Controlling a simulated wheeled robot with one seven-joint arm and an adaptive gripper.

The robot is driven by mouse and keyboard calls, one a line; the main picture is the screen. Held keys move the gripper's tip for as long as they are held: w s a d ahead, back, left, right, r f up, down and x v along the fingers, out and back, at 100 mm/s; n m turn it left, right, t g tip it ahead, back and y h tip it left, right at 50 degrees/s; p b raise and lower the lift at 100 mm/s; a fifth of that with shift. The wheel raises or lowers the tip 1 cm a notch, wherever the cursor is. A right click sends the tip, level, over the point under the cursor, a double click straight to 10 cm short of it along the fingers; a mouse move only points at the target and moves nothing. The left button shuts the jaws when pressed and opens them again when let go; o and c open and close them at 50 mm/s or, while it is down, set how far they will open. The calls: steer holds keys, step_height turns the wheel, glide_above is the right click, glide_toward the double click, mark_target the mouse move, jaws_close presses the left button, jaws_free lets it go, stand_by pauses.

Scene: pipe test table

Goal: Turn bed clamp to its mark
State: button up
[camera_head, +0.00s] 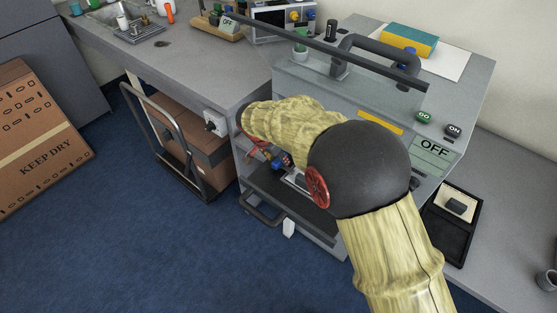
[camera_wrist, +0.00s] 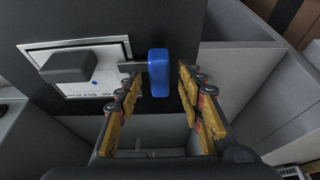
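The bed clamp's blue handle (camera_wrist: 159,66) stands upright in the wrist view, joined on its left to a short dark stem. My gripper (camera_wrist: 160,84) is open, with one yellow finger on each side of the handle's lower part and visible gaps on both sides. The handle looks untouched; how deep it lies between the fingers I cannot tell. Left of it a white plate (camera_wrist: 105,55) carries a dark grey block and a small blue dot. In the head view a blue part (camera_head: 285,161) shows low in the machine's front opening, partly hidden by my arm.
The machine's dark bed (camera_head: 300,200) and grey side walls (camera_wrist: 228,65) closely surround my gripper. A glass-like cover with a dark bar (camera_head: 340,62) is above. A black tray (camera_head: 455,225) sits to the right.

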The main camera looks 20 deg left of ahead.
steer(key=shift+w+f, duration=0.15)
steer(key=shift+f, duration=0.15)
steer(key=shift+c, duration=0.8)
steer(key=c, duration=0.7)
jaws_close()
